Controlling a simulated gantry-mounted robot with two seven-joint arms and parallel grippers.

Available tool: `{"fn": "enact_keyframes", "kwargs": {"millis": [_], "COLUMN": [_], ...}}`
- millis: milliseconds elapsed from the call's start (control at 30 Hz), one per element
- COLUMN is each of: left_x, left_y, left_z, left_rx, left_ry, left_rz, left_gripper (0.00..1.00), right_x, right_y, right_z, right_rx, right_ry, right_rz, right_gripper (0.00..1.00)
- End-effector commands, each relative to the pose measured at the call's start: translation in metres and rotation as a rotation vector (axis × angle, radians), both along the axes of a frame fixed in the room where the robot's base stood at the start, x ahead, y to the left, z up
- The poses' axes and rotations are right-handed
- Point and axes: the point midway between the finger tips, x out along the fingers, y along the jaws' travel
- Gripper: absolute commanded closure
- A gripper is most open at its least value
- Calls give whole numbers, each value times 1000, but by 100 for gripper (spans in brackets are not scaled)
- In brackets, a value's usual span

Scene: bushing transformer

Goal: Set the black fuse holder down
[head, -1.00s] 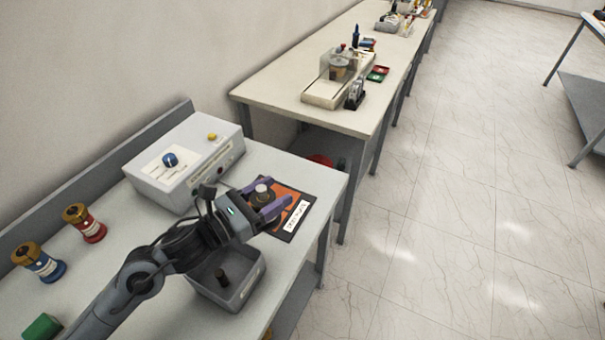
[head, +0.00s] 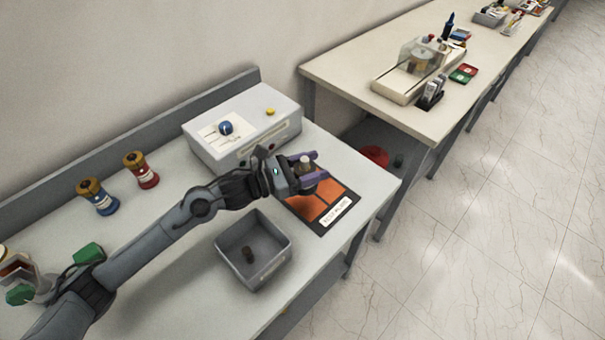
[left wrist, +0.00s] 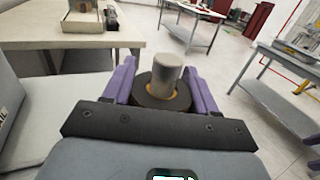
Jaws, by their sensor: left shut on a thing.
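My left gripper (head: 309,170) has purple fingers and is shut on the black fuse holder (head: 305,167). The holder is a dark round body with a pale grey cylinder on top. In the left wrist view the holder (left wrist: 154,104) sits upright between the two fingers (left wrist: 163,90). In the head view it is over the far-left part of a black and orange mat (head: 343,199) with a white label. I cannot tell whether its underside touches the mat; the gripper hides part of it. My right gripper is not in view.
A grey box with a blue knob (head: 226,128) stands behind the arm. A grey open bin (head: 272,268) with a small dark piece (head: 248,254) is in front of it. Red (head: 141,170) and blue (head: 99,197) bushings stand left. The bench's right edge is close beside the mat.

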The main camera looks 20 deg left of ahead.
Motion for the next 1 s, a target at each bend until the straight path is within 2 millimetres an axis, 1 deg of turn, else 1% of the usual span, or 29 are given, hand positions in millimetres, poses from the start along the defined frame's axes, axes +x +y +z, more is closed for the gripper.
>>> {"fn": "enact_keyframes", "kwargs": {"millis": [33, 100, 200, 300, 467, 767, 1000], "left_x": [5, 9, 14, 16, 17, 17, 17], "left_y": [9, 18, 28, 33, 35, 35, 35], "left_z": [-5, -11, -18, -21, -26, -59, -62], "left_rx": [0, -1, -1, -1, -1, -3, -1], "left_ry": [-1, -1, -1, -3, -1, 0, -3], "left_rz": [2, 1, 1, -1, -1, 0, -1], "left_gripper": [82, 82, 82, 82, 82, 82, 82], "right_x": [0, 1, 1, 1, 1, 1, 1], "right_y": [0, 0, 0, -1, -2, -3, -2], "right_z": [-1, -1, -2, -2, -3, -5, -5], "right_rx": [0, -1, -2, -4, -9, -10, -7], "right_ry": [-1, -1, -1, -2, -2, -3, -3], "right_rz": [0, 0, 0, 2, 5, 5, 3], "right_gripper": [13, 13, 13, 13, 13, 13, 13]}}
